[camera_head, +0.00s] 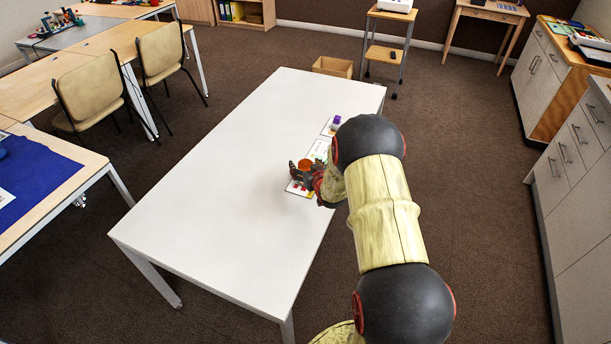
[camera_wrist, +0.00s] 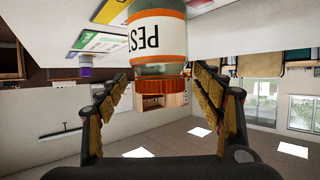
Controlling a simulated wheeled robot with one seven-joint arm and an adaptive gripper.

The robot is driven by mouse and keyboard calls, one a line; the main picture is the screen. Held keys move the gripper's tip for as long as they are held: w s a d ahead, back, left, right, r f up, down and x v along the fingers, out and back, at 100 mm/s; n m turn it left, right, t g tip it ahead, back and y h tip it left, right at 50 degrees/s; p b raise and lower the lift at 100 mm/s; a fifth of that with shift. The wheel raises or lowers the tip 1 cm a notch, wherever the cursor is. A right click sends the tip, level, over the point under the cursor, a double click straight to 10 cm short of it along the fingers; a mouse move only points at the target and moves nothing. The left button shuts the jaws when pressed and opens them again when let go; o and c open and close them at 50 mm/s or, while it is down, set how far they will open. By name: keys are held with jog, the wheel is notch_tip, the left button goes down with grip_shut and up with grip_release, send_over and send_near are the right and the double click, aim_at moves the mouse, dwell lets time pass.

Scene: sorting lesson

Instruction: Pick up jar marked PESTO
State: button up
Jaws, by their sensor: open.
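The jar (camera_wrist: 158,40) has a white label with an orange band and the letters PES showing, and an orange lid (camera_wrist: 162,88). It appears upside down in the wrist view. In the head view the jar's orange top (camera_head: 305,164) shows near the right edge of the white table. My gripper (camera_head: 304,172) is open around the jar; in the wrist view my fingers (camera_wrist: 160,80) stand on either side of the lid, with a gap at each side. The jar's lower part is hidden by my gripper in the head view.
Coloured cards (camera_head: 319,150) lie in a row under and behind the jar on the white table (camera_head: 220,170). A purple-topped item (camera_head: 337,120) stands on the far card; it also shows in the wrist view (camera_wrist: 85,72). The table's left side is clear.

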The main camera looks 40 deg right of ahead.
jog(key=shift+c, duration=1.4)
jog(key=c, duration=1.1)
jog(key=shift+c, duration=0.3)
